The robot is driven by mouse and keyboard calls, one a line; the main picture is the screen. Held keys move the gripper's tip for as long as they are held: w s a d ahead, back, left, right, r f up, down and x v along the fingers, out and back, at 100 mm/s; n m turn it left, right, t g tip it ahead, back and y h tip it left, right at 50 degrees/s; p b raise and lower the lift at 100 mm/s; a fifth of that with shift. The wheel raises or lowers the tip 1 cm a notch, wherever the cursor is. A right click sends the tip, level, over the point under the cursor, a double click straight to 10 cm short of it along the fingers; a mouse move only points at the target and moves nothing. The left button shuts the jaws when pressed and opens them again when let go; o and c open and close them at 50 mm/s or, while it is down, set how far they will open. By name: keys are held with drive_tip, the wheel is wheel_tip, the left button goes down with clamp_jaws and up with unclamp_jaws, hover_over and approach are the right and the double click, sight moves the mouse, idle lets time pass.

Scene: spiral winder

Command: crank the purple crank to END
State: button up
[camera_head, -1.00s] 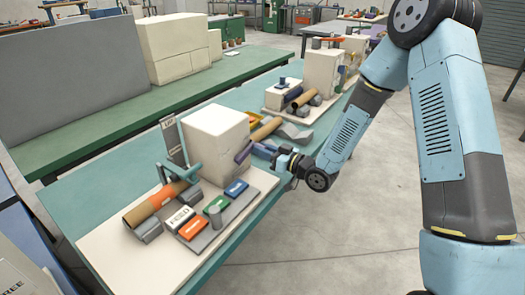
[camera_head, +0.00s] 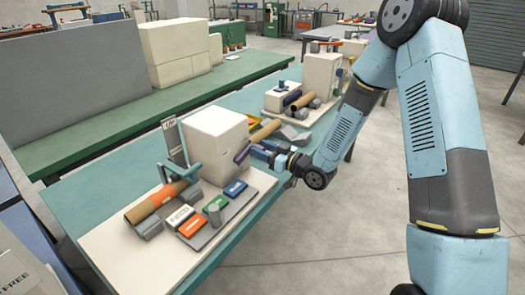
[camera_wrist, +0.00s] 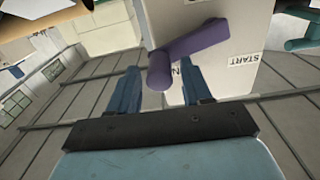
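The purple crank (camera_head: 242,155) is on the right side of the cream box (camera_head: 214,138) of the nearest winder. In the wrist view the purple crank (camera_wrist: 192,48) angles down-left to a round handle end. A START label (camera_wrist: 249,60) is right of it on the box face. Another label, partly hidden, is behind the handle. My gripper (camera_wrist: 162,80) is open, with blue fingers either side of the handle end; I see no grip, and cannot tell contact. In the head view my gripper (camera_head: 258,149) is just right of the crank.
The winder's base plate (camera_head: 110,245) holds a brown roll (camera_head: 157,202), a teal crank (camera_head: 183,174), coloured buttons and a grey cylinder (camera_head: 214,214). A second winder (camera_head: 320,76) stands farther along the green table. Open floor (camera_head: 330,240) is right of the table.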

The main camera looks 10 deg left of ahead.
drive_tip(key=v, duration=1.3)
drive_tip(key=shift+s+d, duration=0.2)
drive_tip(key=shift+d, duration=0.1)
drive_tip(key=shift+f, duration=0.1)
